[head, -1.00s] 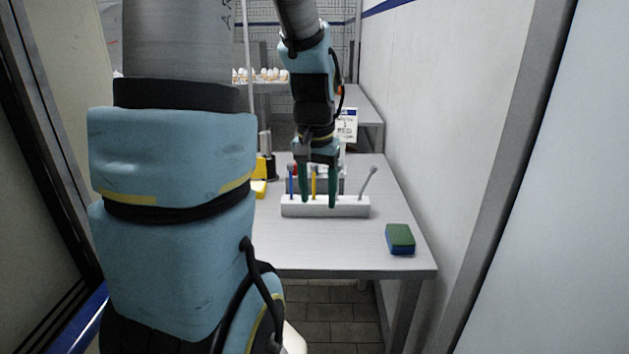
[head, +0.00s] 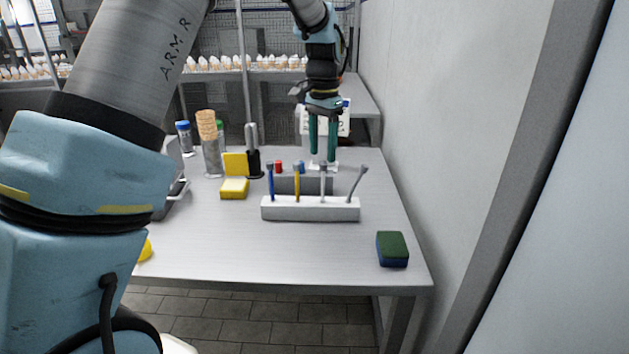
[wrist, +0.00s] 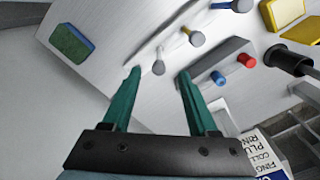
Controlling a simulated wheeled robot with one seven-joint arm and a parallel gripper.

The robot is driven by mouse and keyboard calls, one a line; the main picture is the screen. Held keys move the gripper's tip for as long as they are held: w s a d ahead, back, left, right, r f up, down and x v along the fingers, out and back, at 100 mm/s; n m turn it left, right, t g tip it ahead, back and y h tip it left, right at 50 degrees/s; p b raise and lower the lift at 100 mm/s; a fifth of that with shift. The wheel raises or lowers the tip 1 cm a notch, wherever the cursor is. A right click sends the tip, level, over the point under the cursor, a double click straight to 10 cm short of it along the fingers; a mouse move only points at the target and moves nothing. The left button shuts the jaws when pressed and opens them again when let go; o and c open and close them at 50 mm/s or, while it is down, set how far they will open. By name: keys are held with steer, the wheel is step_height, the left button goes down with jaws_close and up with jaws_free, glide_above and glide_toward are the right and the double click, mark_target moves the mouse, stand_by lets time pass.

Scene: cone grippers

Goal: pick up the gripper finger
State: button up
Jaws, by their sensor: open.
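No part is clearly marked as the gripper finger. A white rack (head: 310,209) on the table holds upright tools: blue (head: 271,184), yellow (head: 297,184), white (head: 323,184) and a tilted grey one (head: 357,184). My gripper (head: 323,160) is open and empty, its two green fingers pointing down behind the rack. A small white piece (head: 334,167) lies near the fingertips, partly hidden; it also shows beside the right finger in the wrist view (wrist: 222,115). In the wrist view my gripper (wrist: 159,72) points toward the rack and the grey block.
A grey block (head: 290,185) with red and blue knobs stands behind the rack. A green-and-blue sponge (head: 392,249) lies at the right front. Yellow blocks (head: 234,188), jars (head: 212,150) and a black holder (head: 253,164) stand left. A printed sign (head: 342,125) is behind my gripper.

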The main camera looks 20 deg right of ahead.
mark_target(324, 170)
steer(key=shift+d+f+p, duration=0.1)
steer(key=shift+f+p, duration=1)
steer(key=shift+f, duration=2.7)
jaws_close()
